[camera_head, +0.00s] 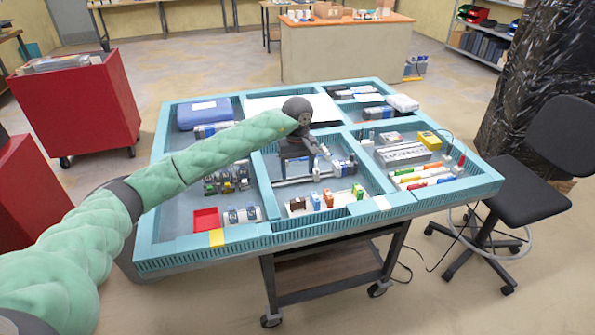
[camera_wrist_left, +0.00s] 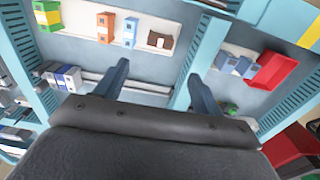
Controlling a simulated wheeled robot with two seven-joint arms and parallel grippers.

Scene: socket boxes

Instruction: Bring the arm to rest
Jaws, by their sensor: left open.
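My left arm (camera_head: 170,170) with its green padded sleeve reaches from the lower left over the teal-framed table (camera_head: 225,236). My left gripper hangs above the middle compartment. In the left wrist view the left gripper (camera_wrist_left: 157,90) has two dark fingers spread apart, with nothing between them. Beyond the fingers lies a white strip (camera_wrist_left: 165,18) holding small boxes: a green and yellow one (camera_wrist_left: 47,15), orange ones and a brown one (camera_wrist_left: 160,41). The same row shows at the front of the middle compartment in the head view. My right gripper is in neither view.
A red tray (camera_head: 206,219) sits in the front left compartment. A blue case (camera_head: 204,114) lies at the back left. Compartment walls stand up around the gripper. A red cabinet (camera_head: 75,105) stands left of the table and a black chair (camera_head: 520,190) right of it.

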